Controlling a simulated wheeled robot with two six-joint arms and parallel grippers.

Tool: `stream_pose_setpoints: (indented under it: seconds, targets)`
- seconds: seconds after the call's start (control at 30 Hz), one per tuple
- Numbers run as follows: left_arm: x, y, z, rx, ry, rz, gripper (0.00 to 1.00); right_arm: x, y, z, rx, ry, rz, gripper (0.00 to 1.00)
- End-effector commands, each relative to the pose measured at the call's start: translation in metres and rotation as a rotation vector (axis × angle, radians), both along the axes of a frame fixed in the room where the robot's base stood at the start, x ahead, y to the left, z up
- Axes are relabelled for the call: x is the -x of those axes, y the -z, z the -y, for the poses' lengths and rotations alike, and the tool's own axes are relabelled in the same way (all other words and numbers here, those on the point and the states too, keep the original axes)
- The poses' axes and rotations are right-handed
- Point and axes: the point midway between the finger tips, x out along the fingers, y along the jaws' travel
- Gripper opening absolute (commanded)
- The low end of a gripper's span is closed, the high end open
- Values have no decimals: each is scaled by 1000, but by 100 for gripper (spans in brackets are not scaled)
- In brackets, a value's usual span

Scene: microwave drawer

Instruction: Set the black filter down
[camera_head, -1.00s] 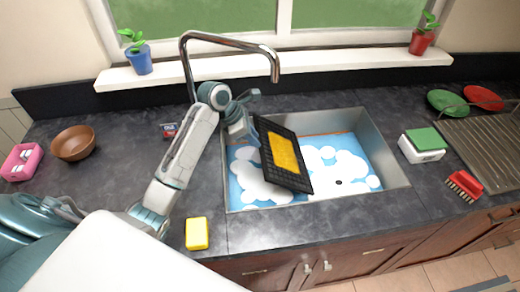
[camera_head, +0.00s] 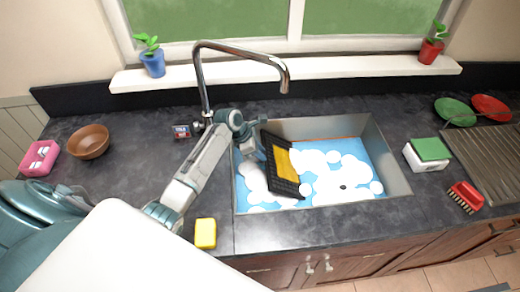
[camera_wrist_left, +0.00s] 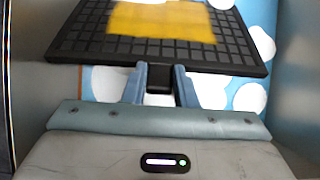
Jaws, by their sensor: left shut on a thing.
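The black filter (camera_head: 287,181) is a flat gridded panel with a yellow patch (camera_head: 283,163) on its face. It is tilted inside the metal sink (camera_head: 402,172), over blue water with white foam. My left gripper (camera_head: 262,148) is shut on the filter's edge tab. In the left wrist view the two blue fingers (camera_wrist_left: 160,84) close on the dark tab, and the filter (camera_wrist_left: 85,50) stretches away beyond them. I cannot tell whether its lower edge touches the water. My right gripper is not in view.
A faucet (camera_head: 240,47) arches behind the sink. A yellow sponge (camera_head: 205,233) lies on the front counter. A brown bowl (camera_head: 88,141) and a pink holder (camera_head: 39,158) are at left. A green-topped white box (camera_head: 427,155), a red brush (camera_head: 465,196) and a drying rack (camera_head: 490,160) are at right.

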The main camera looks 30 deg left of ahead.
Motion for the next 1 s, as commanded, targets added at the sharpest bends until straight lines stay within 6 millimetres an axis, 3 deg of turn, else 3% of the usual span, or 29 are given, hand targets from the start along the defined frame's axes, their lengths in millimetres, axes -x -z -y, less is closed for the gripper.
stream_pose_setpoints:
  seconds: [0.23,0.27,0.37,0.77,1.0]
  targets:
    - [0,2,0,1,0,-1,0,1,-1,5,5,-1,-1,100]
    - [0,3,0,0,0,-2,27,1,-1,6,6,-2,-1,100]
    - [0,3,0,0,1,-1,47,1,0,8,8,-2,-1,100]
    - [1,-3,-3,-1,-1,1,47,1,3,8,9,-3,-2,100]
    - [15,-40,-23,-5,1,4,47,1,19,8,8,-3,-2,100]
